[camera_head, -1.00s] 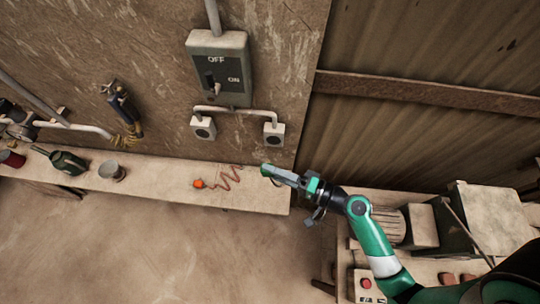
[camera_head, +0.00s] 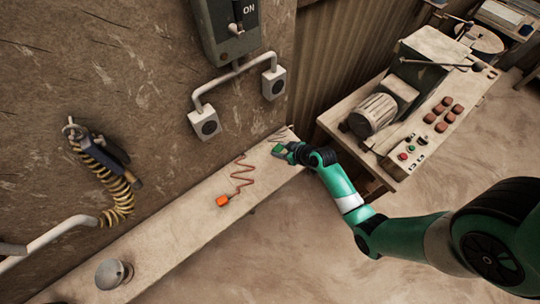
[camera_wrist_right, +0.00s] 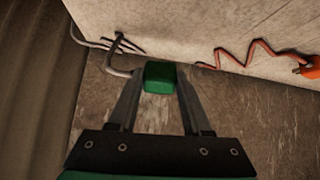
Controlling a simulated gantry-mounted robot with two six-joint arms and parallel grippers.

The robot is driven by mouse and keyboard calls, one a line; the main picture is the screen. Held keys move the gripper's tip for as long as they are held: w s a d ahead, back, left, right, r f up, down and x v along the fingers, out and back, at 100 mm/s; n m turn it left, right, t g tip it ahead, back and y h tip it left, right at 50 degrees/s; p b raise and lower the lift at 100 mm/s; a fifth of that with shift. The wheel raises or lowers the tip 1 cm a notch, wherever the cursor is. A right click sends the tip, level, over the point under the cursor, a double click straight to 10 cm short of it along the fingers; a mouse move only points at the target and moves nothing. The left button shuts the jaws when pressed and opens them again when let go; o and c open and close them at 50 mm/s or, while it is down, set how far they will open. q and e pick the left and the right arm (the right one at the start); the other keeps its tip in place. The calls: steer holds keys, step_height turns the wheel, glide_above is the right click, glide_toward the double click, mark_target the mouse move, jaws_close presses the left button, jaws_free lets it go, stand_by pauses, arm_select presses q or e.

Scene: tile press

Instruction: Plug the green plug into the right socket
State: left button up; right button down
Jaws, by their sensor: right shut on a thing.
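The green plug (camera_head: 279,150) is held at the tip of my right gripper (camera_head: 288,151), near the right end of the bench under the sockets. In the right wrist view the green plug (camera_wrist_right: 160,75) sits between the two fingertips, which are shut on it. The right socket (camera_head: 273,84) is a pale box with a dark round face on the wall, above the plug and apart from it. The left socket (camera_head: 205,124) is a similar box to its left. My left gripper is not in view.
An orange plug (camera_head: 222,200) with a zigzag red cord (camera_head: 241,174) lies on the bench (camera_head: 180,232). A metal cup (camera_head: 112,274) stands further left. A switch box (camera_head: 228,30) is above the sockets. A machine table (camera_head: 400,165) with several brown blocks is to the right.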

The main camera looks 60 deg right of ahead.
steer(key=shift+s+d+f, duration=0.1)
steer(key=shift+s+f, duration=0.05)
steer(key=shift+f, duration=0.05)
steer(key=shift+s+d+f, duration=0.1)
steer(key=shift+d+f, duration=0.05)
steer(key=shift+d, duration=0.15)
step_height(320, 180, down, 5)
steer(key=b, duration=0.5)
steer(key=shift+a+r, duration=0.1)
steer(key=shift+r, duration=0.1)
steer(key=shift+c, duration=1.3)
jaws_free()
steer(key=shift+r, duration=0.1)
